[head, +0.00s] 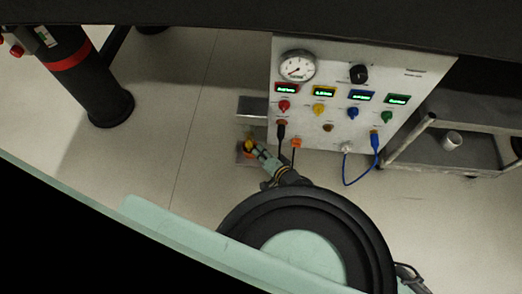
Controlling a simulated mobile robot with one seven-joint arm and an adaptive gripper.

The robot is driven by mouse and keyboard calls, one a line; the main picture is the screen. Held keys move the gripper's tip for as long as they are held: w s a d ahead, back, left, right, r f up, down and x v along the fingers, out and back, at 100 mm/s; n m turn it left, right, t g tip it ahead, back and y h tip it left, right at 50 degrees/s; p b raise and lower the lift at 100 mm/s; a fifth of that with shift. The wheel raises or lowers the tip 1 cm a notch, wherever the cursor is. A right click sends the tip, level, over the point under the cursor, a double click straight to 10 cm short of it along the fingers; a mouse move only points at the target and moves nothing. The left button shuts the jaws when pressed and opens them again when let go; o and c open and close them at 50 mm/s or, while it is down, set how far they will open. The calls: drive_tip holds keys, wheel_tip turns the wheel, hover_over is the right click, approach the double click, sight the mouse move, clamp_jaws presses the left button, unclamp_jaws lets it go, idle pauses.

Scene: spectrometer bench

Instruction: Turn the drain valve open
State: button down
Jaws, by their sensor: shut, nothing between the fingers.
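A small yellow part (249,144), which looks like the drain valve's handle, sits low beside the left edge of the white instrument panel (325,140). The valve is small in the head view, and its handle angle cannot be told. My gripper (257,150) reaches up and left from my arm, with its tips right at the yellow part. It is shut with nothing held. Whether the fingertips touch the handle cannot be told, and the gripper partly hides the valve's lower right side.
The panel carries a round gauge (297,67), a black knob (358,74), several lit displays and coloured knobs. A blue cable (358,178) loops below it. Open floor (190,110) lies left.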

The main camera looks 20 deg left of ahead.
drive_tip(key=p+v, duration=0.1)
drive_tip(key=v, duration=0.7)
drive_tip(key=shift+a, duration=0.15)
drive_tip(key=shift+s+r, duration=0.1)
drive_tip(key=shift+r, duration=0.05)
